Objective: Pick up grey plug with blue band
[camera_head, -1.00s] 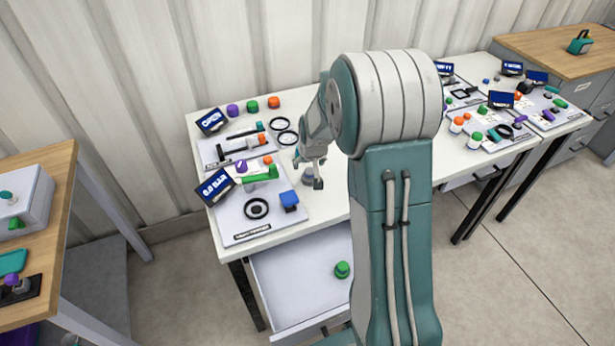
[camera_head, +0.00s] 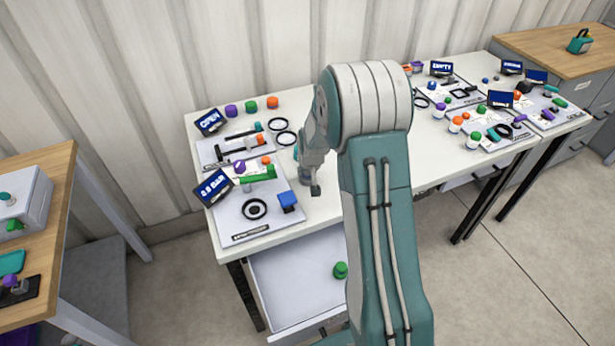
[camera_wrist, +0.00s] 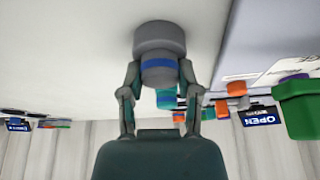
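The grey plug with the blue band (camera_wrist: 159,38) stands on the white table top. It shows large in the wrist view, its wide grey part against the table and its narrower banded part toward me. In the head view the plug (camera_head: 305,177) is a small grey shape beside my gripper, partly hidden by it. My gripper (camera_wrist: 159,68) has one finger on each side of the narrower banded part. The fingers look open, with thin gaps between tips and plug; contact is not clearly visible.
A grey board (camera_head: 232,227) with a black ring and blue block lies left of the plug. A green knob (camera_head: 340,270) sits in the open drawer (camera_head: 275,297) below. A green block (camera_wrist: 297,105) shows at the wrist view's right.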

